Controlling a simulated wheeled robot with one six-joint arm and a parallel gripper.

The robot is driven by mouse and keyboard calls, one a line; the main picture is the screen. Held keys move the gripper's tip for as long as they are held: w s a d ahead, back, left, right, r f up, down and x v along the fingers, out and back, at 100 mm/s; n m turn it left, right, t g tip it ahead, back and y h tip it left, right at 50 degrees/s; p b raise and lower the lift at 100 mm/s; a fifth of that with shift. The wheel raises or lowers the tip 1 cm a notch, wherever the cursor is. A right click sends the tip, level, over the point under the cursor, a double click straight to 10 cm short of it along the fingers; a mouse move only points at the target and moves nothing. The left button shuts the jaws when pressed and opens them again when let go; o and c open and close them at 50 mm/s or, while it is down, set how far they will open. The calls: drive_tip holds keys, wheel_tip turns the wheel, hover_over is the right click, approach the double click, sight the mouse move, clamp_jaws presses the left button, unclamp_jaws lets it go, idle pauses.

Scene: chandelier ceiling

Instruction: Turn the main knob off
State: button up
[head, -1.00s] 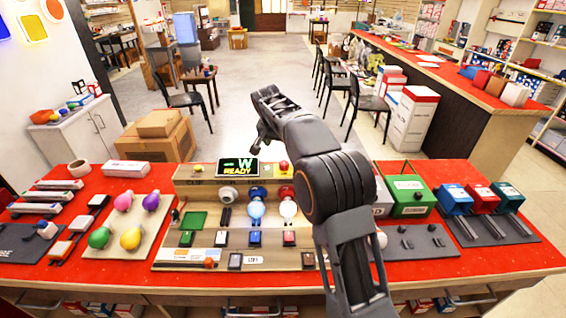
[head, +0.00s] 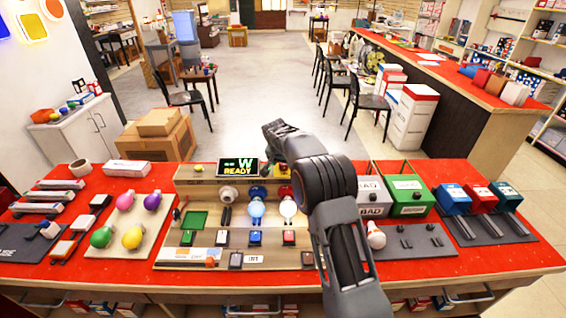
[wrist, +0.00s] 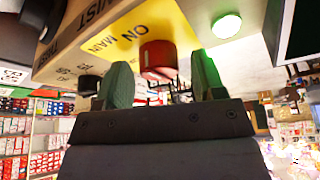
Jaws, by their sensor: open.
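The red main knob (wrist: 158,57) shows in the wrist view on a yellow plate (wrist: 118,45) marked "ON" and "MAIN". My gripper (wrist: 163,72) is open, with one green finger on each side of the knob in the picture. The knob lies between and beyond the fingertips; I cannot tell whether they touch it. In the head view my arm covers most of the knob's area, right of the display (head: 238,168) that reads "W READY". My fingers are hidden there.
The test board (head: 185,225) on the red counter (head: 450,264) holds bulbs (head: 257,211) and several switches. A round green light (wrist: 227,25) shows near the knob. Coloured bulbs on a board (head: 115,252) stand left. BAD (head: 372,198) and green (head: 409,195) boxes stand right.

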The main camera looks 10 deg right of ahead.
drive_tip(key=shift+a, duration=0.1)
drive_tip(key=c, duration=0.9)
drive_tip(key=shift+n, duration=0.3)
drive_tip(key=n+y, duration=0.1)
drive_tip(key=n, duration=0.2)
drive_tip(key=shift+n+t, duration=0.3)
drive_tip(key=shift+t, duration=0.1)
drive_tip(key=n+y, duration=0.1)
drive_tip(key=n, duration=0.2)
drive_tip(key=n+y, duration=0.1)
drive_tip(key=n, duration=0.1)
drive_tip(key=shift+d+y+b, duration=0.25)
drive_tip(key=shift+y+b, duration=0.05)
drive_tip(key=shift+b, duration=0.05)
drive_tip(key=n, duration=0.2)
drive_tip(key=n+y, duration=0.1)
drive_tip(key=n, duration=0.2)
drive_tip(key=shift+g+y, duration=0.3)
drive_tip(key=shift+g, duration=0.1)
drive_tip(key=shift+d+n+g+y, duration=0.1)
drive_tip(key=shift+n+g+y, duration=0.4)
drive_tip(key=shift+n, duration=1.3)
